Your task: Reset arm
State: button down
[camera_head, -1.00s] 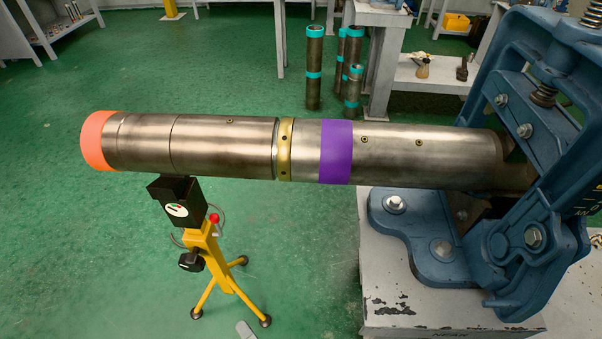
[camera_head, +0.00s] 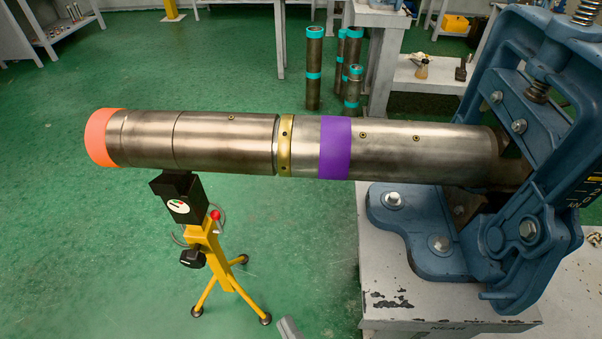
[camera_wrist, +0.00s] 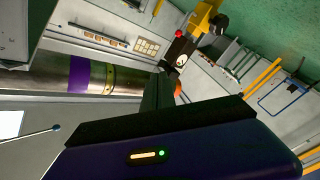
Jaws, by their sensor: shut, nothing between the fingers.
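My gripper (camera_wrist: 160,84) shows in the wrist view with its dark fingers shut together and nothing between them. It is apart from the pipe. The long steel pipe (camera_head: 225,143) lies level in the head view, with an orange end (camera_head: 101,137), a gold ring (camera_head: 285,145) and a purple band (camera_head: 335,148). Its right end sits in the blue vise (camera_head: 423,235). The pipe also shows at the left of the wrist view (camera_wrist: 52,72). A small grey piece at the bottom edge of the head view is cut off by the frame.
A yellow tripod stand (camera_head: 218,262) with a black head (camera_head: 178,198) stands under the pipe's left part. The vise is on a worn white bench (camera_head: 400,300). Several upright pipes with teal bands (camera_head: 314,75) stand behind. The green floor at left is open.

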jog(key=s+d+r+m+g+h, duration=0.1)
jog(key=s+d+r+m+h, duration=0.35)
jog(key=s+d+m, duration=0.5)
jog(key=s+d+r+m+g+h, duration=0.1)
jog(key=s+d+r+m+h, duration=0.4)
jog(key=d, duration=0.7)
notch_tip(320, 180, up, 13)
jog(key=s+p, duration=0.1)
jog(key=p, duration=1.3)
jog(key=shift+d, duration=0.2)
jog(key=shift+s+f, duration=0.1)
jog(key=shift+f, duration=0.1)
